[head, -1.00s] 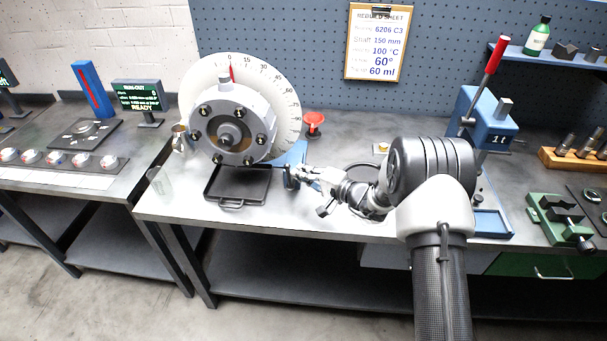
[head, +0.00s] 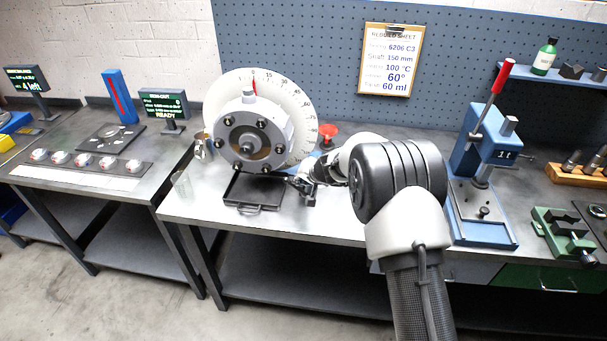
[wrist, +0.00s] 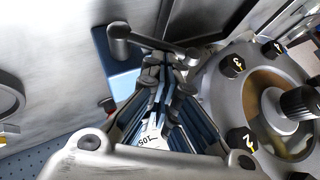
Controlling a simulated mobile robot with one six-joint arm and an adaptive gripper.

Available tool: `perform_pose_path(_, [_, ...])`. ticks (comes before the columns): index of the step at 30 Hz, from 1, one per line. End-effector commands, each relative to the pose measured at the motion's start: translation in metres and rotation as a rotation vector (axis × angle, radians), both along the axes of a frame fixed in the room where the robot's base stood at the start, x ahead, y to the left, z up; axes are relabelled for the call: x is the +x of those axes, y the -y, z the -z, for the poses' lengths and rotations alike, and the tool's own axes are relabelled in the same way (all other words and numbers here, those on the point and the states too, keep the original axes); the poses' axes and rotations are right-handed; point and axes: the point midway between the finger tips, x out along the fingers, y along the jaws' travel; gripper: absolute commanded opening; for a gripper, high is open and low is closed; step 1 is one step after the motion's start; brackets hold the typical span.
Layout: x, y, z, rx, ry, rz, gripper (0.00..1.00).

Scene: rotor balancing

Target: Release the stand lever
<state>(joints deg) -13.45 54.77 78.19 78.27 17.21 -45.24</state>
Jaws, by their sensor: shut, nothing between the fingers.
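The grey housing (head: 252,135) with a bolted round face stands on the stand at the left of the bench, in front of a white angle dial (head: 298,100). In the wrist view a dark grey lever (wrist: 155,43) with a round hub runs across just beyond my fingertips, over the blue stand base (wrist: 118,72). My gripper (wrist: 165,72) is shut and empty, close to the lever; I cannot tell whether they touch. The housing face (wrist: 222,85) lies just right of the fingers.
A black tray (head: 243,207) sits under the housing, left of my gripper. A metal cup (head: 202,147) is left of the housing. A blue press (head: 490,150) with a red-handled lever stands at the right.

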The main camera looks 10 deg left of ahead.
Motion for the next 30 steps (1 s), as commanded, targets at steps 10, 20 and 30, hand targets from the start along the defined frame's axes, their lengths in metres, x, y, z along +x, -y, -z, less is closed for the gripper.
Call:
perform_pose_path(10, [0.000, -0.009, 0.002, -0.097, -0.005, 0.000, 0.00])
perform_pose_path(20, [0.000, -0.019, 0.008, -0.095, -0.005, -0.001, 0.00])
perform_pose_path(30, [0.001, -0.023, 0.011, -0.094, -0.005, 0.000, 0.00])
